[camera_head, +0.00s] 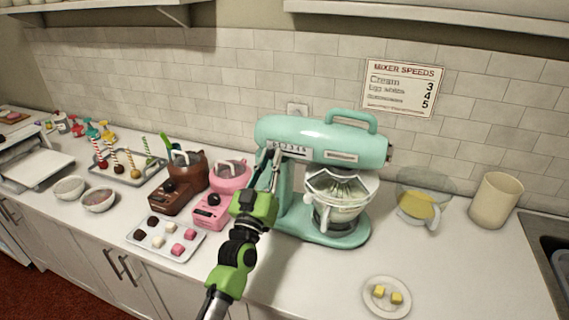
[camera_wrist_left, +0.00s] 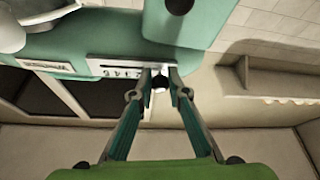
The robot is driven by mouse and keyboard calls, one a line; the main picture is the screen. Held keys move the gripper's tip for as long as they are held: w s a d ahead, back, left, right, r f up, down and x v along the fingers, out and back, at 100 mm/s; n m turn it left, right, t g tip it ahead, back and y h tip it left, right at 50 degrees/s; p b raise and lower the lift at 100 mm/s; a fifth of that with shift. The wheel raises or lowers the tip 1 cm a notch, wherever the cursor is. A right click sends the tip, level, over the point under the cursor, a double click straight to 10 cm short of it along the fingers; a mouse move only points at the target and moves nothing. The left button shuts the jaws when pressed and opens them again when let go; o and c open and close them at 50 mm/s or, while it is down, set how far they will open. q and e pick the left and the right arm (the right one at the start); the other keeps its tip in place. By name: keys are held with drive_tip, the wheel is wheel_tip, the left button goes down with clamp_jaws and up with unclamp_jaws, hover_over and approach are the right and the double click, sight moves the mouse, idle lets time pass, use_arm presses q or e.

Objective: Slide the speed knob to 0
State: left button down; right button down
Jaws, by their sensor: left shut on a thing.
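The teal stand mixer (camera_head: 310,130) stands on the counter, with a pale speed scale (camera_head: 290,149) on the side of its head. The scale also shows in the left wrist view (camera_wrist_left: 118,69), with several digits beside my fingertips. My left gripper (camera_head: 271,158) reaches up to the left end of the scale. In the left wrist view its fingertips (camera_wrist_left: 160,78) are closed around the small speed knob (camera_wrist_left: 160,82), which is mostly hidden between them. The exact number at the knob cannot be read. My right gripper is not in view.
The mixer's bowl (camera_head: 341,206) is to the right of my left arm. Pink (camera_head: 233,175) and brown (camera_head: 188,181) melting pots and a sweets tray (camera_head: 139,239) are to the left. A wall sign (camera_head: 402,88) lists mixer speeds. A butter plate (camera_head: 386,309) lies in front.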

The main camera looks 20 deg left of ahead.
use_arm(q)
drive_tip(key=shift+a, duration=0.2)
drive_tip(key=c, duration=2)
unclamp_jaws()
drive_tip(key=shift+a, duration=0.3)
drive_tip(key=v, duration=1.2)
